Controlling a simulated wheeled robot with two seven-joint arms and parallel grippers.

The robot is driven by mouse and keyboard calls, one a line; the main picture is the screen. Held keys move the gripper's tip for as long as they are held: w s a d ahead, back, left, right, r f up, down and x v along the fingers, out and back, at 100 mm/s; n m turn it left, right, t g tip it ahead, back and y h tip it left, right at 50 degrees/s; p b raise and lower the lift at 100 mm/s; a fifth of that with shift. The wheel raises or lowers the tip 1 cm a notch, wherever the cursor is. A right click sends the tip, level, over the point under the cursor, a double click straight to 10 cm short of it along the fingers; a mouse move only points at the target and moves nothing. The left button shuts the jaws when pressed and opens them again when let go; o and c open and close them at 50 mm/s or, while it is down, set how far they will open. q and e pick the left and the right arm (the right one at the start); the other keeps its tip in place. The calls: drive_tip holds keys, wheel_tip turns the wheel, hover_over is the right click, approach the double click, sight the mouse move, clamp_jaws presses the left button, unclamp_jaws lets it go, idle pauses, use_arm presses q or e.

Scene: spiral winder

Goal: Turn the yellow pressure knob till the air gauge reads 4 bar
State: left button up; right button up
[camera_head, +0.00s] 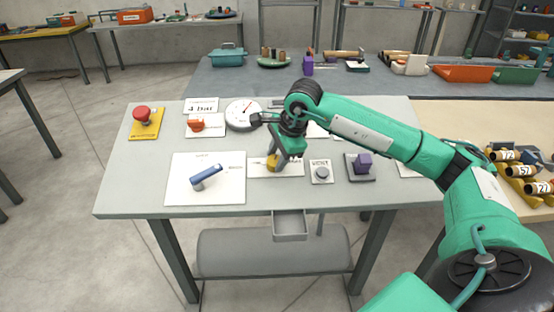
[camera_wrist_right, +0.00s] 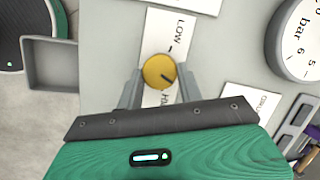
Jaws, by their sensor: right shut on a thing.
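The yellow pressure knob (camera_head: 272,162) is on a white plate (camera_head: 262,170) on the grey table. In the right wrist view the knob (camera_wrist_right: 159,71) has a dark pointer line, and its plate (camera_wrist_right: 170,33) reads LOW at one end. My right gripper (camera_wrist_right: 160,83) is shut on the knob, one finger on each side. In the head view my right gripper (camera_head: 274,160) reaches down over the knob and partly hides it. The round air gauge (camera_head: 243,114) stands behind it; its needle is too small to read exactly. A card (camera_head: 202,105) reads 4 bar. My left gripper is not in view.
A red button (camera_head: 144,114) on a yellow base, an orange knob (camera_head: 197,125), a blue lever (camera_head: 206,175), a VENT button (camera_head: 321,172) and a purple block (camera_head: 361,162) surround the knob. A grey tray (camera_head: 290,226) hangs at the front edge.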

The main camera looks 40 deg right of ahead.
idle(0.3)
drive_tip(key=o, duration=1)
drive_tip(key=shift+r, duration=0.15)
